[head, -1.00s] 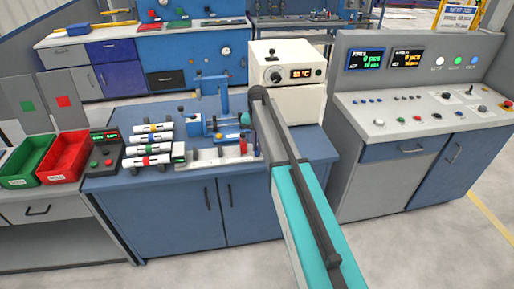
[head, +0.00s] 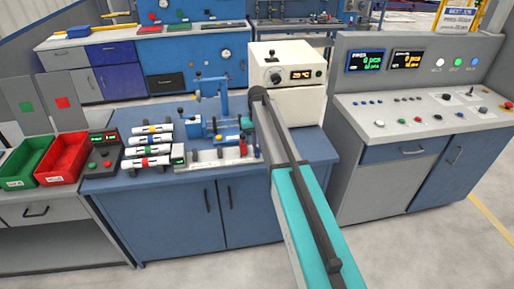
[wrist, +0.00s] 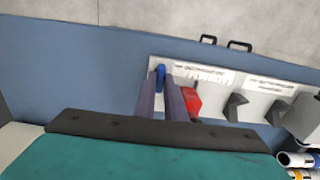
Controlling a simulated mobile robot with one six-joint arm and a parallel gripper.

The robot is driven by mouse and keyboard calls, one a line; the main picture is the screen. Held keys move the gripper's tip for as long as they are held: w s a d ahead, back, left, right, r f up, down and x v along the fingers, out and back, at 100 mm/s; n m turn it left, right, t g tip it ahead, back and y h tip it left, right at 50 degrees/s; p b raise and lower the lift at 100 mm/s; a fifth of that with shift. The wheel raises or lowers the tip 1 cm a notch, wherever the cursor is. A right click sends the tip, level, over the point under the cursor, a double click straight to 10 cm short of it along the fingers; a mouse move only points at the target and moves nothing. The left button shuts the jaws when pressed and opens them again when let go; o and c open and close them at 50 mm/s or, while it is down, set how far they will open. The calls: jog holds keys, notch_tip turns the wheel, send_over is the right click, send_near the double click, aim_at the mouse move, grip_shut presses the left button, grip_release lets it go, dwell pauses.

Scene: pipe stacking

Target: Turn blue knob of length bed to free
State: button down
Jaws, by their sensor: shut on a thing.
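The length bed (wrist: 225,88) is a pale strip with scale markings on the blue bench; it also shows in the head view (head: 212,158). The blue knob (wrist: 160,72) stands near one end of the bed, between my fingertips. My gripper (wrist: 161,80) is shut on the blue knob, with one dark finger on each side. A red block (wrist: 192,102) sits on the bed just right of the fingers. The fingers partly cover the knob and bed, so the knob's turn position cannot be told.
Grey angled blocks (wrist: 236,104) stand farther along the bed. Several white pipes with coloured bands (head: 148,150) lie in a rack to its left. A white oven (head: 290,75) stands behind my arm. Red (head: 63,160) and green (head: 25,165) bins are at far left.

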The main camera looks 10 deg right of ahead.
jog(key=c, duration=1.8)
grip_release()
jog(key=shift+r, duration=0.1)
notch_tip(320, 180, up, 14)
jog(key=b, duration=0.3)
jog(key=shift+f, duration=0.3)
